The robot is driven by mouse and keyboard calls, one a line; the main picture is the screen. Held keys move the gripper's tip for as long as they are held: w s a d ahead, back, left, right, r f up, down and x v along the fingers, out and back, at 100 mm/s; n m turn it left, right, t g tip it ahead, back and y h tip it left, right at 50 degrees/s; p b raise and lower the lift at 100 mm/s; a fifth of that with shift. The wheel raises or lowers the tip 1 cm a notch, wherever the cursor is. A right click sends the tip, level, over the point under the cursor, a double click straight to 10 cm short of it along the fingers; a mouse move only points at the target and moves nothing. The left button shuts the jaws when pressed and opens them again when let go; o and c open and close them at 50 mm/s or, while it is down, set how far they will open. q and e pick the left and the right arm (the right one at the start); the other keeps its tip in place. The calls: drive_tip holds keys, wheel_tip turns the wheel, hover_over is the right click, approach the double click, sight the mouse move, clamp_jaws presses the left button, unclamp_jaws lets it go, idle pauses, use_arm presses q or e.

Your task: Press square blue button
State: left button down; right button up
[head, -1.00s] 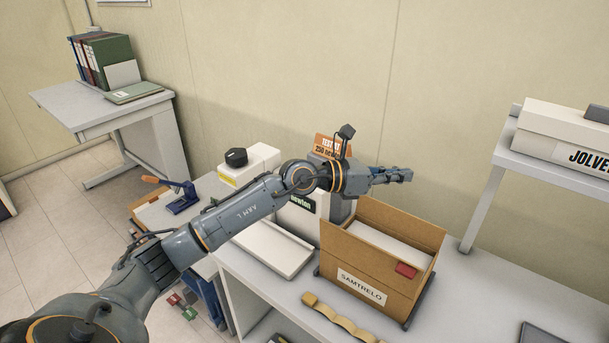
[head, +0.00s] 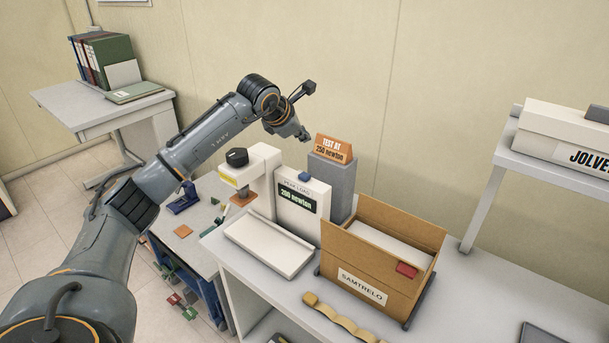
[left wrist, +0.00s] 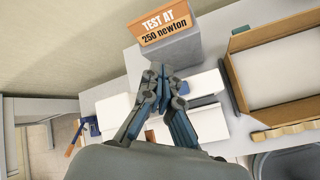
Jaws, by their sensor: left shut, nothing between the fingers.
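The square blue button (head: 304,176) sits on top of the white tester (head: 290,212), whose dark display reads "200 newton". My left gripper (head: 303,135) is shut and empty, pointing down in the air above and behind the button, apart from it. In the left wrist view the shut fingers (left wrist: 160,72) cover the middle of the picture. My right gripper is not in view.
A grey block (head: 340,187) with an orange "TEST AT 250 newton" sign (head: 333,148) stands right behind the tester. A cardboard box (head: 347,252) marked "SAMTRELO" stands to the right. A white press with a black knob (head: 236,157) stands to the left.

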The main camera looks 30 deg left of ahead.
sight(303, 176)
use_arm(q)
wheel_tip(303, 176, down, 9)
drive_tip(key=b, duration=0.6)
drive_tip(key=shift+r, duration=0.1)
idle(1.1)
drive_tip(key=shift+f+b, duration=0.35)
drive_tip(key=shift+f, duration=0.05)
drive_tip(key=shift+f+b, duration=0.45)
drive_tip(key=shift+f, duration=0.15)
idle(0.6)
idle(0.4)
drive_tip(key=shift+r+p, duration=0.65)
drive_tip(key=shift+r, duration=0.35)
